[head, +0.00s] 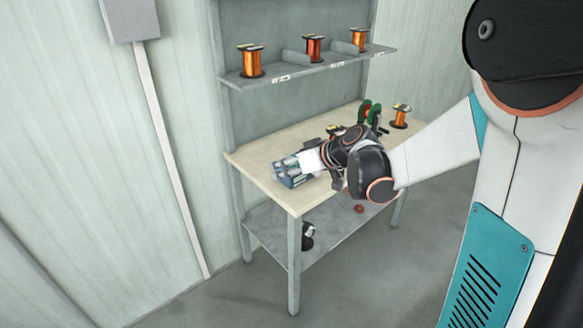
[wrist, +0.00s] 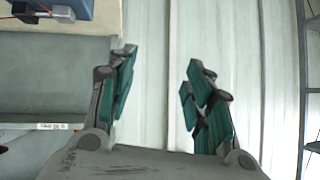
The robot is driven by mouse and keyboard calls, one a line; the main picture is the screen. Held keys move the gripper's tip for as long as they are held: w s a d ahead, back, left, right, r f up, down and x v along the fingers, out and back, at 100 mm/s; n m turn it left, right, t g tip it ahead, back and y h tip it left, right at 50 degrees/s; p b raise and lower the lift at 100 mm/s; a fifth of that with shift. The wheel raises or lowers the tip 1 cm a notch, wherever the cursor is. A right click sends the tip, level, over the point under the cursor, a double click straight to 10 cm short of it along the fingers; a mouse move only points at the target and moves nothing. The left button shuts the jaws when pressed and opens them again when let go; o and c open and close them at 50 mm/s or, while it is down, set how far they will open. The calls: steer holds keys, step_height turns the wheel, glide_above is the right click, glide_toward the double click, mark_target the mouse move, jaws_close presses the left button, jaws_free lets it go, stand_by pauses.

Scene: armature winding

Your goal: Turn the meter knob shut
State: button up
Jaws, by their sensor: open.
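My gripper (head: 284,172) is over the front left part of the workbench in the head view, its fingers pointing left. In the wrist view my gripper (wrist: 160,60) is open, with teal pads apart and nothing between them. The wall panels show behind the gap. A blue-sided box (wrist: 68,8) with a red lead beside it is cut off at the wrist view's top left corner; I cannot tell whether it is the meter. No knob can be made out in either view. My arm hides part of the bench top.
The workbench (head: 255,154) has a shelf (head: 300,70) above it with several copper wire spools (head: 251,60). Another spool (head: 401,115) and green round parts (head: 373,112) are at the bench's back right. A dark object (head: 307,236) sits on the lower shelf. Floor at left is clear.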

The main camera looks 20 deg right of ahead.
steer(key=w+d+f+t, duration=0.2)
steer(key=w+d+f, duration=0.2)
steer(key=d+f, duration=0.15)
steer(key=m+t+b, duration=0.2)
steer(key=t, duration=0.4)
glide_toward(319, 174)
steer(key=b+x, duration=0.1)
steer(key=x, duration=0.7)
steer(key=shift+w+f+b, duration=0.1)
steer(key=shift+w+b, duration=0.05)
steer(key=shift+b, duration=0.2)
steer(key=shift+w+a, duration=0.15)
steer(key=shift+w, duration=0.4)
steer(key=c, duration=1.1)
